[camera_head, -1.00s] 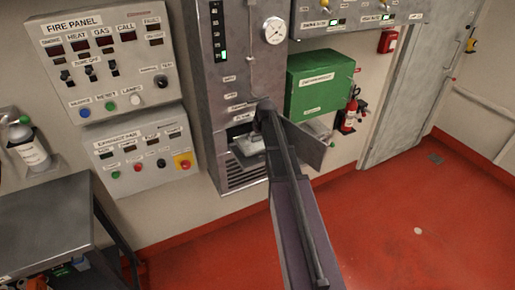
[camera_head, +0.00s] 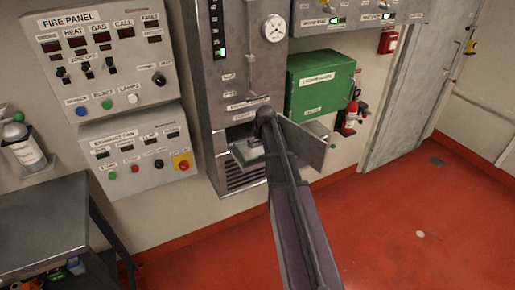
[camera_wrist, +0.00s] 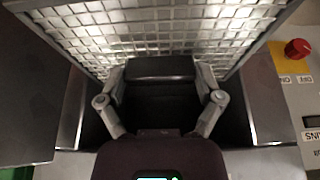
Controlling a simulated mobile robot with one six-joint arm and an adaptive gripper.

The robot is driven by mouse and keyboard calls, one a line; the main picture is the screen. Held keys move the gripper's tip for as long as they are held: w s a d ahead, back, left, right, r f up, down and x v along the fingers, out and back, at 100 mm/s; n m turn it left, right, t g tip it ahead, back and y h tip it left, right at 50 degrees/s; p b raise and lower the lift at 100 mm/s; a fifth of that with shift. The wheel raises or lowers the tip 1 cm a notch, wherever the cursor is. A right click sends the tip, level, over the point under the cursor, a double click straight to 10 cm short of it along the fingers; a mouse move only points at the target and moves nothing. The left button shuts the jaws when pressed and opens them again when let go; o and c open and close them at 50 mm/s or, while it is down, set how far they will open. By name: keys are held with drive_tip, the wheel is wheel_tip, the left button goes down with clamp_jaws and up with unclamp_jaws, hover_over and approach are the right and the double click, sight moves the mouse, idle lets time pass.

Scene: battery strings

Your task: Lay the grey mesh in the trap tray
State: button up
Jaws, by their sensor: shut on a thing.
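The grey mesh (camera_wrist: 150,32) is a pale wire grid in a grey frame, and it fills the top of the wrist view. My gripper (camera_wrist: 160,70) is shut on its near edge. In the head view my arm reaches to the tall grey cabinet, and my gripper (camera_head: 262,122) is mostly hidden behind the arm at an opening low in its front. A light grey flat piece (camera_head: 245,153) shows at this opening; I cannot tell whether it is the mesh or the trap tray. Whether the mesh touches the tray is hidden.
An open grey flap (camera_head: 303,146) stands out just right of my arm. A vent grille (camera_head: 240,174) lies below the opening. The fire panel (camera_head: 103,60) is to the left, the green box (camera_head: 320,83) to the right. The red floor (camera_head: 400,220) at right is clear.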

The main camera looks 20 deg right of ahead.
drive_tip(key=shift+b+x, duration=0.6)
drive_tip(key=shift+x, duration=0.35)
drive_tip(key=shift+s+f, duration=0.1)
drive_tip(key=shift+s, duration=0.05)
drive_tip(key=shift+f, duration=0.15)
drive_tip(key=o, duration=1.1)
drive_tip(key=shift+c, duration=0.2)
drive_tip(key=shift+r, duration=0.2)
drive_tip(key=p+v, duration=1.1)
drive_tip(key=v, duration=0.1)
